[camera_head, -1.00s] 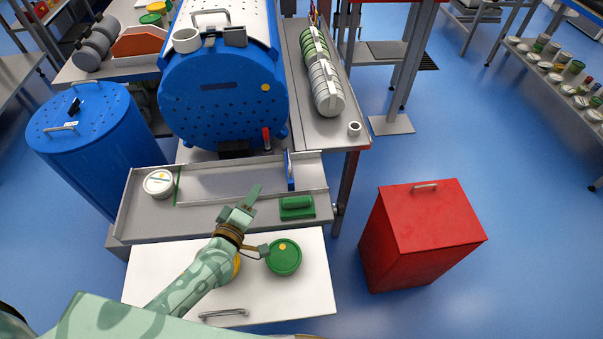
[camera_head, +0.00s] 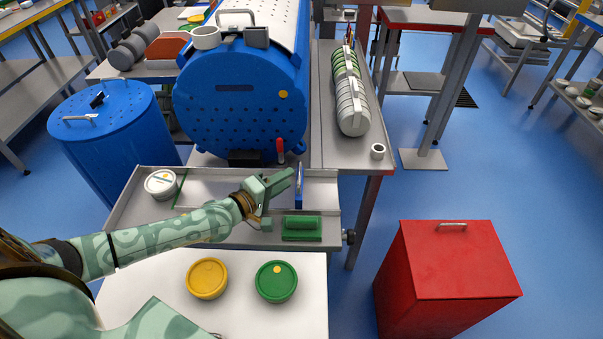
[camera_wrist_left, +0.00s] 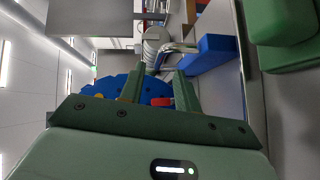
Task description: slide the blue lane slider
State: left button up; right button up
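The blue lane slider (camera_head: 299,186) is a thin upright blue piece at the right part of the grey tray (camera_head: 125,212). In the left wrist view it is a blue block (camera_wrist_left: 208,52) up and to the right of the fingers. My left gripper (camera_head: 287,178) is over the tray, just left of the slider. In the left wrist view its two green fingers (camera_wrist_left: 159,86) stand apart with nothing held between them. I cannot tell from the head view whether a finger touches the slider. My right gripper is out of view.
A green block (camera_head: 301,228) sits in the tray's front right. A white tub (camera_head: 160,184) stands at its left end. A blue drum (camera_head: 240,110) with a red handle (camera_head: 280,150) rises behind. Yellow (camera_head: 207,279) and green (camera_head: 276,282) tubs stand in front. A red bin (camera_head: 450,265) is at right.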

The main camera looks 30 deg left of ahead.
aim_at(300, 170)
pick_arm(q)
jog(key=b+x, duration=0.1)
jog(key=x, duration=0.5)
grip_shut()
